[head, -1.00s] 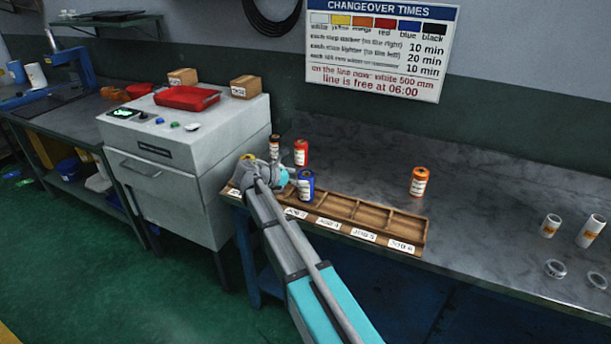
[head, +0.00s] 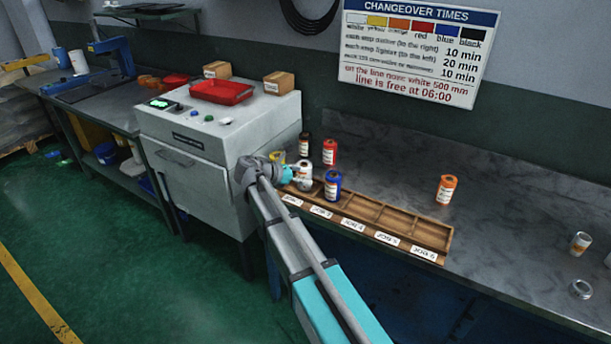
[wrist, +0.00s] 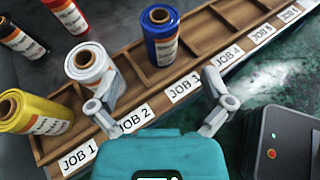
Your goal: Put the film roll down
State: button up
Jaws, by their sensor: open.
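A white film roll (wrist: 92,72) stands in the tray behind the JOB 2 label; it also shows in the head view (head: 304,174). My gripper (wrist: 160,92) is open, with its left finger right beside the white roll and partly covering it. Nothing is between the fingers. In the head view my gripper (head: 288,174) is low over the tray's left end. A blue roll (wrist: 163,40) stands behind JOB 3 and a yellow roll (wrist: 38,112) behind JOB 1. The wooden tray (head: 428,234) has empty compartments to the right.
A black roll (head: 304,145) and a red roll (head: 329,153) stand on the bench behind the tray. An orange roll (head: 447,190) stands alone further right. A grey machine (head: 190,150) with a red bin (head: 222,92) is left of the bench. The bench's middle is mostly clear.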

dwell(0.3)
jog(key=s+d+f+m+g+y, duration=0.1)
jog(key=s+d+f+m+y, duration=0.2)
jog(key=s+m, duration=0.4)
jog(key=s+d+f+m+g+y, duration=0.2)
jog(key=s+d+f+m+y, duration=0.2)
jog(key=s+m, duration=0.3)
jog(key=s+d+f+m+g+y, duration=0.1)
jog(key=s+d+f+m+y, duration=0.2)
jog(key=s+m, duration=0.5)
jog(key=s+f+y, duration=0.1)
jog(key=s+y, duration=0.1)
jog(key=s, duration=0.1)
jog(key=shift+d+f+g+y, duration=0.25)
jog(key=shift+d+g+y, duration=0.05)
jog(key=shift+g, duration=0.1)
jog(key=shift+r, duration=0.1)
notch_tip(320, 180, up, 8)
jog(key=p, duration=0.8)
